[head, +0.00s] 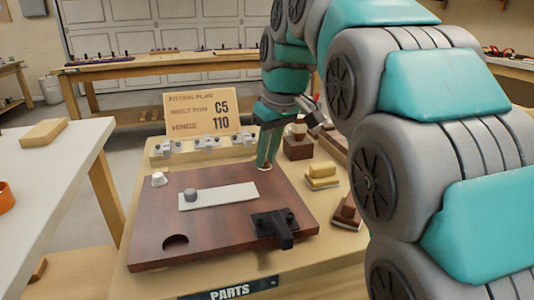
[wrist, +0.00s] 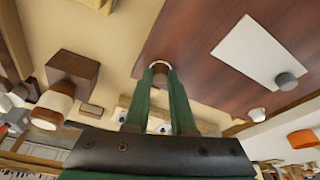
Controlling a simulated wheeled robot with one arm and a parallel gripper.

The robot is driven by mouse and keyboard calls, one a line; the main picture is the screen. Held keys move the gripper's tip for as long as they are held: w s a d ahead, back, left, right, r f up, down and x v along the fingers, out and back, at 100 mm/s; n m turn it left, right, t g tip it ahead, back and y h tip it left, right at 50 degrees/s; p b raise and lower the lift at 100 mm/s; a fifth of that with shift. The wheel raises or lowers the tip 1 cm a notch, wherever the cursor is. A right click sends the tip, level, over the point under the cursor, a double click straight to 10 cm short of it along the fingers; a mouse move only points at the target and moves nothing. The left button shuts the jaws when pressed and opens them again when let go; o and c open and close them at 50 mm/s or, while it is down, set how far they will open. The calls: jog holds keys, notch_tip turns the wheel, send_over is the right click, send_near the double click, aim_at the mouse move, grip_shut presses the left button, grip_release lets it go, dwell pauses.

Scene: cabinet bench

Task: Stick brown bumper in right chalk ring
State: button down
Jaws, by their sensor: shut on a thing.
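My gripper (head: 264,165) points down with green fingers at the far right corner of the dark wooden door panel (head: 220,236). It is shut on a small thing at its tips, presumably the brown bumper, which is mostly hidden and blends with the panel. In the wrist view my fingertips (wrist: 160,67) are at the white right chalk ring (wrist: 160,63), close to the panel's edge. I cannot tell whether the held thing touches the panel. A white round bumper (head: 159,179) sits at the panel's far left corner; it also shows in the wrist view (wrist: 257,113).
The panel bears a pale plate (head: 230,196) with a grey knob (head: 190,195), a black hinge (head: 273,225) and a round hole (head: 175,241). Yellow blocks (head: 322,176) and a brown block (head: 298,147) stand at right. A sign (head: 199,111) stands behind.

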jog(key=shift+f, duration=0.1)
dwell(0.3)
jog(key=shift+c, duration=1.4)
grip_release()
jog(key=shift+r, duration=0.2)
jog(key=shift+r+p, duration=1.95)
jog(key=shift+r, duration=1.7)
